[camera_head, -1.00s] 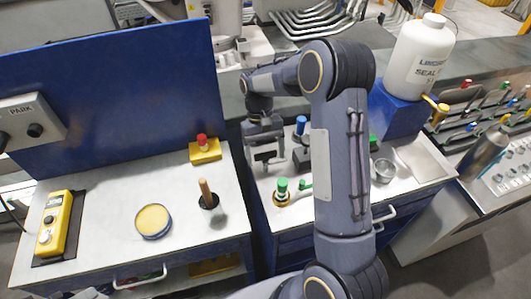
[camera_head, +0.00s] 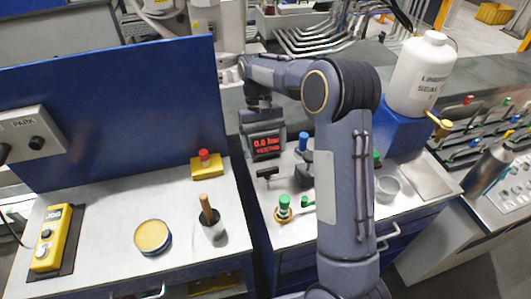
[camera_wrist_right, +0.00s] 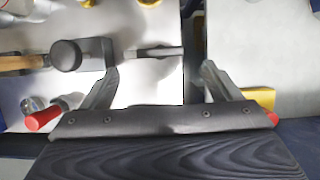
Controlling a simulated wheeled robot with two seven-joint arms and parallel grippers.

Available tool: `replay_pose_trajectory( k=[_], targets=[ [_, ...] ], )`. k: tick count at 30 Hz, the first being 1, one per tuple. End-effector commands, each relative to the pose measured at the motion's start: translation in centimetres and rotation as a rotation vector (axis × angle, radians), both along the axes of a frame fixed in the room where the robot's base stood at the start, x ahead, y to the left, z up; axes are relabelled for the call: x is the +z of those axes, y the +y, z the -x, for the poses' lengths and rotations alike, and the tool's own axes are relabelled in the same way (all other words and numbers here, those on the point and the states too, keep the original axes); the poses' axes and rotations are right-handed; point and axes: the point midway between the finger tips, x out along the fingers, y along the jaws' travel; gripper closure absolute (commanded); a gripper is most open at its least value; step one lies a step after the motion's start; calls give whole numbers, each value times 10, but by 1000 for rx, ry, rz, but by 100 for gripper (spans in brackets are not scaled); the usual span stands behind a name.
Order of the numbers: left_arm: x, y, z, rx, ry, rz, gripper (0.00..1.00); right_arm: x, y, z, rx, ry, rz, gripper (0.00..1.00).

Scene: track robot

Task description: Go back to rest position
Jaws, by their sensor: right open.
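My right arm rises from the bottom of the head view, bends at the elbow and reaches left over the right-hand bench. Its gripper (camera_head: 260,110) is above the back of that bench, by a display box (camera_head: 267,144) with red digits. The fingers are hard to make out there. In the right wrist view my gripper (camera_wrist_right: 160,68) is open, its two fingers wide apart with nothing held between them. A grey rod and a dark round knob (camera_wrist_right: 66,55) show below and beyond the fingers. My left gripper is not in view.
The left bench (camera_head: 110,215) holds a yellow tin (camera_head: 152,236), a brush pot (camera_head: 213,229), a yellow control box (camera_head: 50,240) and a red-topped yellow block (camera_head: 206,165). A white bottle (camera_head: 420,75) stands on a blue block right of my elbow.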

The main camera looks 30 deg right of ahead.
Motion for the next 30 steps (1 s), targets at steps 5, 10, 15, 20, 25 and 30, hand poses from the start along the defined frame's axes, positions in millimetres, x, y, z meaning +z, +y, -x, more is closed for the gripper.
replay_pose_trajectory(
  k=[5,10,15,20,25,30],
  targets=[
    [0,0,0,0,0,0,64,0,0,0,1,0,0,16],
    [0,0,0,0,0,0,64,0,0,0,1,0,0,16],
    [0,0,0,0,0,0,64,4,0,3,-2,-13,-6,16],
    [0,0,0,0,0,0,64,31,-1,28,-9,-111,-59,16],
    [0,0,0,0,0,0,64,67,8,84,-16,-300,-146,16],
    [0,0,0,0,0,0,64,84,26,144,-15,-499,-208,16]
  ],
)
